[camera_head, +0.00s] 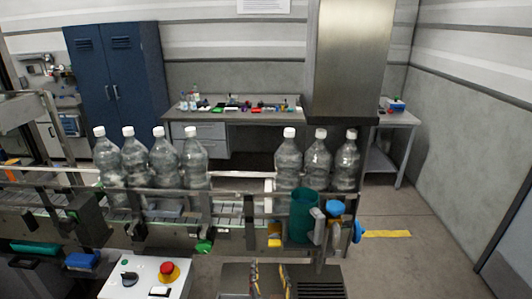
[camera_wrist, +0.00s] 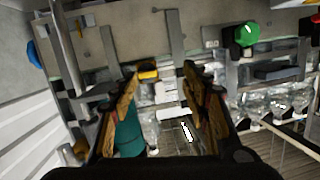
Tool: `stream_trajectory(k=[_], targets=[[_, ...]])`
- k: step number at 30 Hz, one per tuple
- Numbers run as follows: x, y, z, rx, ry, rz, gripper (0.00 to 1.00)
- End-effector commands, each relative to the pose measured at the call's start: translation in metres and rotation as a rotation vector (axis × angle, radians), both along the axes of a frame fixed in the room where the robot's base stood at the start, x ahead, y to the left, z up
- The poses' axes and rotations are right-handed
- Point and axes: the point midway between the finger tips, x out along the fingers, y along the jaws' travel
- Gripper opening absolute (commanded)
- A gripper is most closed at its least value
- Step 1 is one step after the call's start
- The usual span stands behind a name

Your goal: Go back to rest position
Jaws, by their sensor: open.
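My gripper (camera_head: 270,277) shows at the bottom middle of the head view, in front of the conveyor. In the wrist view my gripper (camera_wrist: 161,74) is open, its two orange-brown fingers well apart with nothing held between them. A teal cylinder (camera_head: 303,214) stands at the conveyor's near side. In the wrist view the teal cylinder (camera_wrist: 130,132) shows beyond the left finger, partly hidden by it. Clear bottles with white caps stand on the conveyor: a group at left (camera_head: 164,160) and three at right (camera_head: 317,160).
The conveyor (camera_head: 226,222) runs across the view. A control box (camera_head: 140,284) with a red emergency button (camera_head: 168,272) stands at front left. Behind are a workbench (camera_head: 238,115) and blue lockers (camera_head: 115,75). Open floor (camera_head: 400,262) lies at right.

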Motion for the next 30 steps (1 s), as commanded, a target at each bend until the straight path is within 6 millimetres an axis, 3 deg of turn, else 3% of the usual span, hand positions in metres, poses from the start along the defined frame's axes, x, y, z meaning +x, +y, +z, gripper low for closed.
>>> stream_trajectory(k=[5, 11, 17, 24, 30], targets=[[0.004, -0.004, 0.025, 0.062, 0.153, 0.086, 0.47], [-0.019, -0.028, 0.048, 0.051, 0.327, 0.161, 0.47], [-0.068, -0.077, 0.066, -0.021, 0.512, 0.165, 0.47], [-0.147, -0.149, 0.077, -0.116, 0.733, 0.071, 0.47], [-0.188, -0.179, 0.08, -0.149, 0.834, 0.006, 0.47]])
